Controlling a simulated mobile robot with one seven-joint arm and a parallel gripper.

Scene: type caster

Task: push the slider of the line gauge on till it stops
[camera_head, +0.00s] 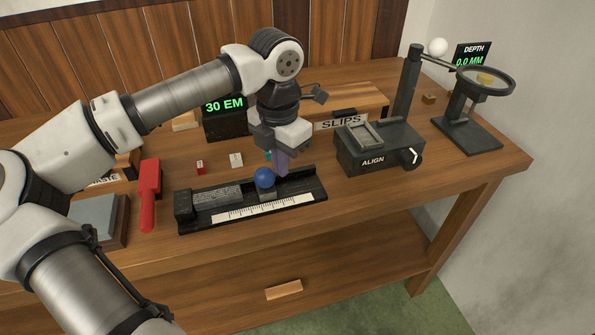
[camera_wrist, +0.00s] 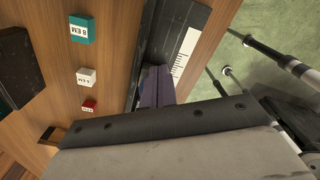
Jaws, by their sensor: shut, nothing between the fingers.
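The line gauge (camera_head: 315,188) is a long black tray with a white ruled scale (camera_head: 262,207) along its front, lying on the bench. Its slider carries a blue ball knob (camera_head: 265,177). A grey lettered line of type (camera_head: 217,194) lies in the tray left of the slider. My gripper (camera_head: 281,170) is shut and empty, fingers pointing down just right of the knob; I cannot tell whether they touch the slider.
A red-handled tool (camera_head: 149,190) lies left of the gauge. Small red (camera_head: 199,167) and white (camera_head: 236,160) blocks lie behind it, with a teal block (camera_wrist: 82,29). The ALIGN device (camera_head: 380,150) stands to the right. A 30 EM display (camera_head: 226,122) stands behind.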

